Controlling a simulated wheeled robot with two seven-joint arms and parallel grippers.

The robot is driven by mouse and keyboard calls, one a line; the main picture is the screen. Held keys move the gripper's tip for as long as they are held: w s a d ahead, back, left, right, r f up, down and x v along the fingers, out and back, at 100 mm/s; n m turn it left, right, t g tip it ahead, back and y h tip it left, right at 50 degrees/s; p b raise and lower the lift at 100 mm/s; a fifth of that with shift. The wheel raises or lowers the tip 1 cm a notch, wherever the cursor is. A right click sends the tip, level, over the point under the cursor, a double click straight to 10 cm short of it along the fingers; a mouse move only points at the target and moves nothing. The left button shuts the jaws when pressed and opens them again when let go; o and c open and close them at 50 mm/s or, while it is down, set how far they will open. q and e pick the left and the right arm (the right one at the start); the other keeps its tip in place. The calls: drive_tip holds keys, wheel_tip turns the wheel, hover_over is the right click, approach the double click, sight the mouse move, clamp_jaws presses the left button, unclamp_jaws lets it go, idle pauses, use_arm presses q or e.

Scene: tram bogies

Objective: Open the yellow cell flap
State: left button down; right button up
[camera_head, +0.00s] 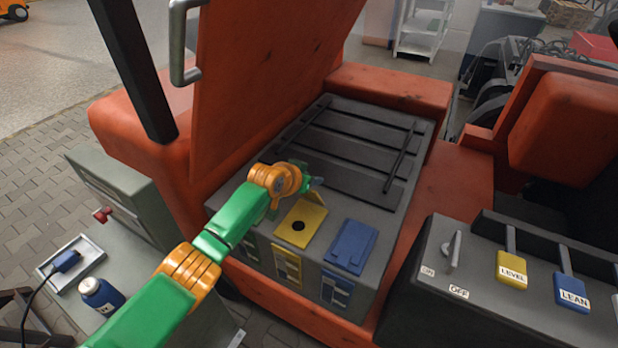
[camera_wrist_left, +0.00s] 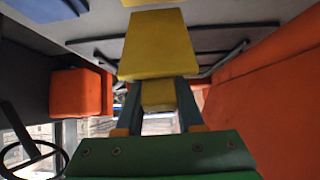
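In the left wrist view, a large yellow panel (camera_wrist_left: 158,45) lies just beyond the fingertips. A smaller yellow piece (camera_wrist_left: 158,96) shows between the two separated fingers (camera_wrist_left: 160,88). I cannot tell whether the fingers touch it. My right gripper is not in view.
A blue flap (camera_head: 350,246) lies beside the yellow cell. The raised orange lid (camera_head: 255,90) stands left of the box. Black bars (camera_head: 403,160) cross the box top. The lever console (camera_head: 480,290) is at the right.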

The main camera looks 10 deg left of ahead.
use_arm(q)
drive_tip(key=c, duration=0.8)
unclamp_jaws()
drive_tip(key=shift+f, duration=0.25)
drive_tip(key=shift+o, duration=1.4)
drive_tip(key=shift+w+d, duration=0.1)
drive_tip(key=shift+w+f, duration=0.1)
drive_tip(key=shift+w, duration=0.05)
drive_tip(key=shift+s+r, duration=0.2)
drive_tip(key=shift+r, duration=0.1)
drive_tip(key=p+v, duration=0.1)
drive_tip(key=v, duration=0.5)
drive_tip(key=shift+s+p, duration=0.2)
drive_tip(key=shift+p, duration=0.2)
drive_tip(key=shift+r, duration=0.1)
